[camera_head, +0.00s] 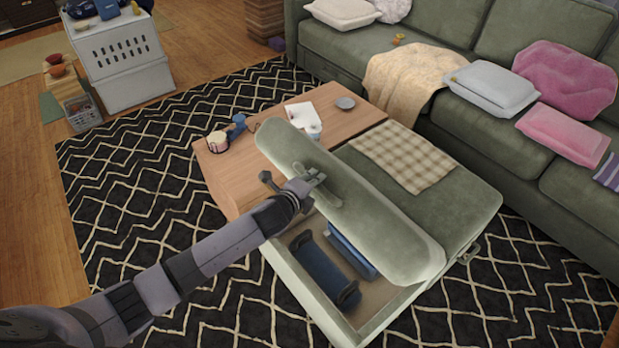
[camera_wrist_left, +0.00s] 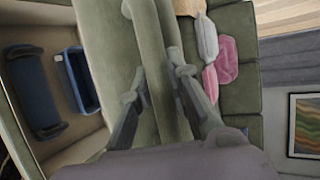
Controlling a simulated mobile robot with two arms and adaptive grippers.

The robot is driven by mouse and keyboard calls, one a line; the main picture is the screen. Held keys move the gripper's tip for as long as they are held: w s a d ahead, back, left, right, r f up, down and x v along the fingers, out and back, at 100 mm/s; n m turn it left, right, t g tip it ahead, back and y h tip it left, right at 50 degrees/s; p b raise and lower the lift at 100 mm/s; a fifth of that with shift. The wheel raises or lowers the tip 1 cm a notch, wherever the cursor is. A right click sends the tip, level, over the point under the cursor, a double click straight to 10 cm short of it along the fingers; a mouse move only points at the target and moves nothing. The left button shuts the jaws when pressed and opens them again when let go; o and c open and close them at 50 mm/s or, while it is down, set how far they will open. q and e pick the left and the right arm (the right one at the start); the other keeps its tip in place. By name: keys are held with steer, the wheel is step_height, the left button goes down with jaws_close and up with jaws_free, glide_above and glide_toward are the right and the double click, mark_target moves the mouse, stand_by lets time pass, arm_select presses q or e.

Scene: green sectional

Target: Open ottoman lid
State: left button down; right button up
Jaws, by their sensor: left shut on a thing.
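The green ottoman lid (camera_head: 375,210) is tilted up in the head view, uncovering an open compartment below it. My left gripper (camera_head: 313,187) is at the lid's raised left edge, shut on it. In the left wrist view, the fingers of my left gripper (camera_wrist_left: 160,88) sit on either side of the lid's padded edge (camera_wrist_left: 155,50). The ottoman (camera_head: 310,302) stands on the rug, with its front wall and inside showing. Inside lie a dark blue rolled item (camera_head: 322,272) and a blue bin (camera_head: 352,250). My right gripper is not in view.
A second green cushion section (camera_head: 465,205) with a plaid cloth (camera_head: 402,156) adjoins the ottoman. A wooden table (camera_head: 228,175) with small objects stands behind it. The green sofa (camera_head: 465,125) with pillows runs along the right. The patterned rug (camera_head: 130,190) is clear at left.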

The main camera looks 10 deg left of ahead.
arm_select(q)
steer(key=shift+g+y, duration=0.3)
steer(key=shift+g, duration=0.3)
steer(key=w+d+r+p, duration=0.2)
steer(key=r+p, duration=0.1)
steer(key=w+d+r+p, duration=0.1)
steer(key=w+r+p, duration=0.1)
steer(key=shift+d+r, duration=0.2)
steer(key=w+d+r, duration=0.1)
steer(key=w, duration=0.1)
steer(key=w+d+r+p, duration=0.1)
steer(key=w+d, duration=0.1)
steer(key=shift+r, duration=0.4)
steer(key=shift+w+d+r, duration=0.25)
steer(key=shift+w+r, duration=0.15)
steer(key=c, duration=1.5)
jaws_free()
steer(key=shift+s+a, duration=0.1)
steer(key=shift+c, duration=0.2)
steer(key=shift+o, duration=0.3)
steer(key=v, duration=1.2)
